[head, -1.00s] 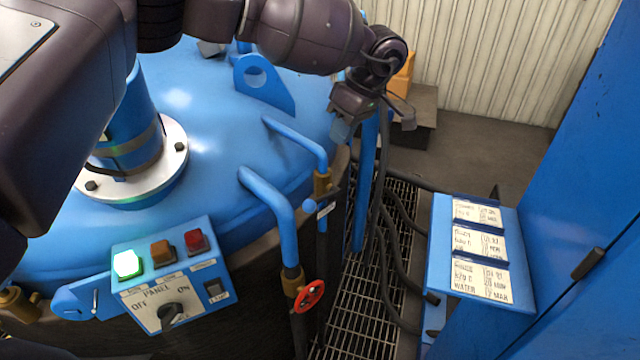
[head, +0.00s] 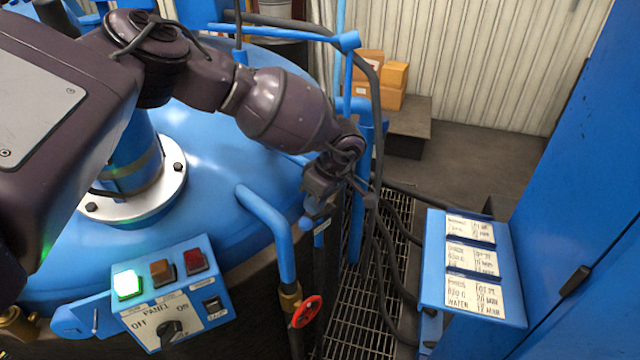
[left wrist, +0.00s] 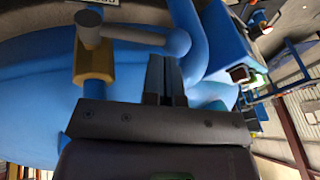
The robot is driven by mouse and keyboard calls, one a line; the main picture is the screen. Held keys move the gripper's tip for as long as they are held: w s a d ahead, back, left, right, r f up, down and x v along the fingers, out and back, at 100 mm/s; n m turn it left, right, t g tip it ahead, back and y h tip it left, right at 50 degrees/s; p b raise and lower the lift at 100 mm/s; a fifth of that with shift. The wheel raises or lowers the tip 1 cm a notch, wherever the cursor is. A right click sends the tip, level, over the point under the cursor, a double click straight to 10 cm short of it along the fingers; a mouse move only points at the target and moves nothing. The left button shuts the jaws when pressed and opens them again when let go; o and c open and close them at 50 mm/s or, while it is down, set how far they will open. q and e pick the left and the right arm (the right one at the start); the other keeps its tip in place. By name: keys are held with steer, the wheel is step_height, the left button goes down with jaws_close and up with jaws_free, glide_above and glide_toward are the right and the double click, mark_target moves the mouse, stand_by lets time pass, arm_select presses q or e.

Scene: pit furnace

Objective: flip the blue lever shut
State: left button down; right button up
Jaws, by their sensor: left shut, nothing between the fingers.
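The blue lever (left wrist: 178,42) shows in the left wrist view as a grey arm with a blue end, on a brass valve body (left wrist: 95,62) of a blue pipe. It points sideways from its pivot, across the picture just beyond my fingertips. In the head view a small part of the lever (head: 322,228) shows below my gripper; the brass valve is hidden behind the gripper. My left gripper (head: 312,219) is shut and empty, close to the lever. Its fingers (left wrist: 165,62) also show in the left wrist view; I cannot tell whether they touch the lever. My right gripper is not in view.
A pipe with a red handwheel (head: 306,311) stands just left of the gripper. A control panel (head: 168,295) is on the furnace front. Black hoses (head: 385,275) hang over the grating at right. A label stand (head: 472,265) and blue cabinet (head: 570,190) stand farther right.

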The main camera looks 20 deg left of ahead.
arm_select(q)
steer(key=shift+s+a+f, duration=0.1)
steer(key=shift+s+f, duration=0.2)
steer(key=shift+f, duration=0.05)
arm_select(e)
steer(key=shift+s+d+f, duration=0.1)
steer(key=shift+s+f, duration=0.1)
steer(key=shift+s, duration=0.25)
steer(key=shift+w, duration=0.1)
